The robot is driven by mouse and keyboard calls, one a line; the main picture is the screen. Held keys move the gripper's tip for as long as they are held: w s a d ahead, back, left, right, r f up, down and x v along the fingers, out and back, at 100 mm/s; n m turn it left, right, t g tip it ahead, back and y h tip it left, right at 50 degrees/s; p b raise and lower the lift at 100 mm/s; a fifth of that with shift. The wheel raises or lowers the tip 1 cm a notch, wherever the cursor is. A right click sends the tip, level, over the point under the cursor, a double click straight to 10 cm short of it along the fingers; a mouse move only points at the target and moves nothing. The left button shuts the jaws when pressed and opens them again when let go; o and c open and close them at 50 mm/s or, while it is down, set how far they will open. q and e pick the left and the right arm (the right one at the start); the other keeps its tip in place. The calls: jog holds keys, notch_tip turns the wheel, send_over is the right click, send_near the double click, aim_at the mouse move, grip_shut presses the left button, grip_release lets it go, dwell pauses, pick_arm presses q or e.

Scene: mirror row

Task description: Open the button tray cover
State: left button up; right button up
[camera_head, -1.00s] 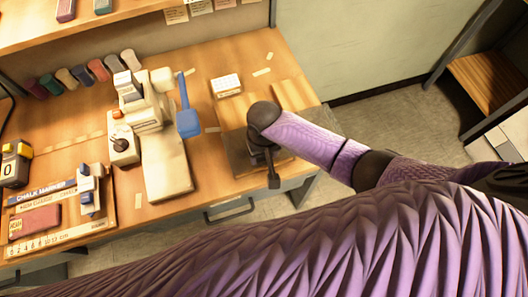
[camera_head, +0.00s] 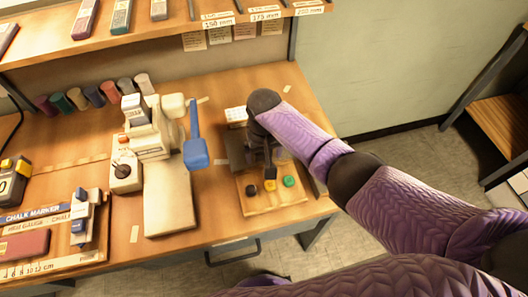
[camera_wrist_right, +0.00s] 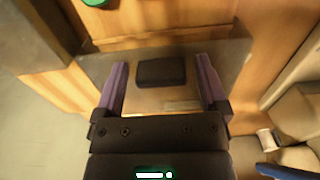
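The wooden button tray (camera_head: 253,207) stands at the bench's right front. A black button, a yellow button (camera_head: 269,186) and a green button (camera_head: 289,181) show in its uncovered front part. The grey cover (camera_head: 235,150) lies over the back part, partly hidden by my arm. In the right wrist view the cover (camera_wrist_right: 215,60) carries a dark knob (camera_wrist_right: 161,72). My right gripper (camera_wrist_right: 162,88) is open, its purple fingers apart on either side of the knob with gaps. In the head view my right gripper (camera_head: 268,165) hangs over the tray. My left gripper is out of view.
A beige press (camera_head: 170,190) with a blue handle (camera_head: 195,140) stands left of the tray. A small white box (camera_head: 237,115) lies behind it. A chalk marker board (camera_head: 40,235) and several coloured spools (camera_head: 95,96) are farther left. A shelf runs above.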

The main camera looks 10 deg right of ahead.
notch_tip(320, 180, up, 9)
jog(key=p, duration=0.4)
jog(key=shift+r+p, duration=0.2)
jog(key=shift+p, duration=0.15)
jog(key=shift+r, duration=0.35)
jog(key=shift+f, duration=0.1)
